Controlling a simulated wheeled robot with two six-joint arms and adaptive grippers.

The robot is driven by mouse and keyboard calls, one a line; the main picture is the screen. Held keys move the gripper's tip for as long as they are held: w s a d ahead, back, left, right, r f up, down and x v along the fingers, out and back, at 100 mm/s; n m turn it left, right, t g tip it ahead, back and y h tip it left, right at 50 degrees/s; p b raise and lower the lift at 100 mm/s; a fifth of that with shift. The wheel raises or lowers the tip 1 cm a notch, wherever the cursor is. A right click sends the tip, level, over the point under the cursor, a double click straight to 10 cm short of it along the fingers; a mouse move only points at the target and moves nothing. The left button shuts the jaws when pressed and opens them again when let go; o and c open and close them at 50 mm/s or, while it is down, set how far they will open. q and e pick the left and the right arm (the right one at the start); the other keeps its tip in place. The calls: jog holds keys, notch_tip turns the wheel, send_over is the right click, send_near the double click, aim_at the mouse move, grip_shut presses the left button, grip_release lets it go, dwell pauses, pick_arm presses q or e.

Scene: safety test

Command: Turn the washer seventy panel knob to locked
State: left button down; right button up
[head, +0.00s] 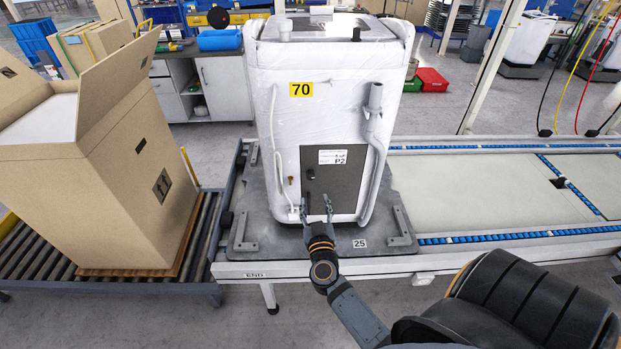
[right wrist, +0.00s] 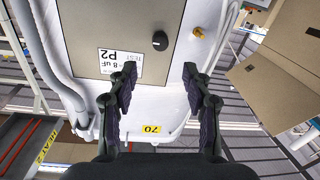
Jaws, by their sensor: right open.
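The washer (head: 330,95) is white, wrapped in film, with a yellow "70" label (head: 301,90). A grey panel (head: 345,185) with a white "P2" label (head: 333,157) is on its front. The small dark knob (head: 310,174) is on the panel's left part. In the right wrist view the black knob (right wrist: 160,41) shows clearly with a light mark; I cannot read its setting. My right gripper (head: 316,205) is open and empty in front of the panel. In the right wrist view its fingers (right wrist: 159,78) are apart, with the knob beyond the gap. My left gripper is not in view.
A brass fitting (right wrist: 198,33) sits beside the panel. A grey pipe (head: 375,140) runs along the washer's right. The washer stands on a dark plate (head: 250,225) marked 25. A large open cardboard box (head: 110,195) stands left. The conveyor (head: 470,190) to the right is clear.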

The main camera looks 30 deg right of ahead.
aim_at(311, 178)
jog(key=x, duration=1)
grip_shut()
